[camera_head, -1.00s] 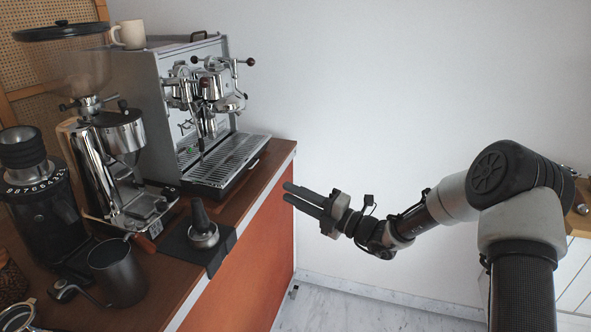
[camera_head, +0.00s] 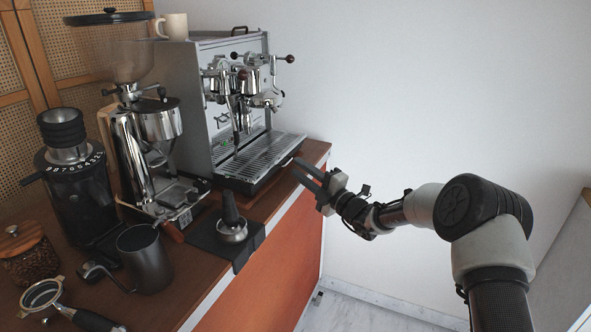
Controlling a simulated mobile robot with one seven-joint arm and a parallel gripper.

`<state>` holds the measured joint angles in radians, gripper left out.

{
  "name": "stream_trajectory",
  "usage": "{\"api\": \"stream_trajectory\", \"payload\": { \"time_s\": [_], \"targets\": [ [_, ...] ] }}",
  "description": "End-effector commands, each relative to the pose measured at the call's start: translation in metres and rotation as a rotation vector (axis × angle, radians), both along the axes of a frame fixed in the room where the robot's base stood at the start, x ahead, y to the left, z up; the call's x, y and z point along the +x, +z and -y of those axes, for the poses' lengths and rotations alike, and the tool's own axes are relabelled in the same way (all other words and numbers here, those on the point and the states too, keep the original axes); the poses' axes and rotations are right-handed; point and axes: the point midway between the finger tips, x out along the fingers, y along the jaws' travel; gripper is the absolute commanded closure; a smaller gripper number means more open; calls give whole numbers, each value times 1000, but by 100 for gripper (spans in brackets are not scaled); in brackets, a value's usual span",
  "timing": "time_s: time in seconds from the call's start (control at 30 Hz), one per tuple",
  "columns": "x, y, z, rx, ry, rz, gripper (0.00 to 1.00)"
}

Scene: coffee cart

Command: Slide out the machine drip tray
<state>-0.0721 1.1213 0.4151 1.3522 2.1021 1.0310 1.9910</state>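The espresso machine (camera_head: 188,95) stands at the back of the wooden counter. Its drip tray (camera_head: 262,158), with a slatted metal grate and dark front edge, sits at the machine's base under the group heads, seemingly fully in. My gripper (camera_head: 303,172) is just right of the tray's front, over or near the counter's edge. Its two dark fingers are spread with a gap between them, and nothing shows in it. I cannot tell whether a fingertip touches the tray.
A tamper (camera_head: 231,222) stands on a black mat (camera_head: 214,245) in front of the machine. A grinder (camera_head: 150,150), a second black grinder (camera_head: 75,180), a dark pitcher (camera_head: 143,262), a portafilter (camera_head: 45,293) and a bean jar (camera_head: 27,255) fill the left. A cup (camera_head: 172,26) is on the machine. The right side is clear.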

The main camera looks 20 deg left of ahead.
Motion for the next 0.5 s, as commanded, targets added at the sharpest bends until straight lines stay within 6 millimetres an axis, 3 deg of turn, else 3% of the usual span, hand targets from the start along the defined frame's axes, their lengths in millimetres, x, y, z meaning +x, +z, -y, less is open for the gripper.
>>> {"api": "stream_trajectory", "payload": {
  "time_s": [0.2,0.5],
  "targets": [
    [11,3,-21,0,0,1,76],
    [13,5,-24,0,0,0,76]
  ]
}}
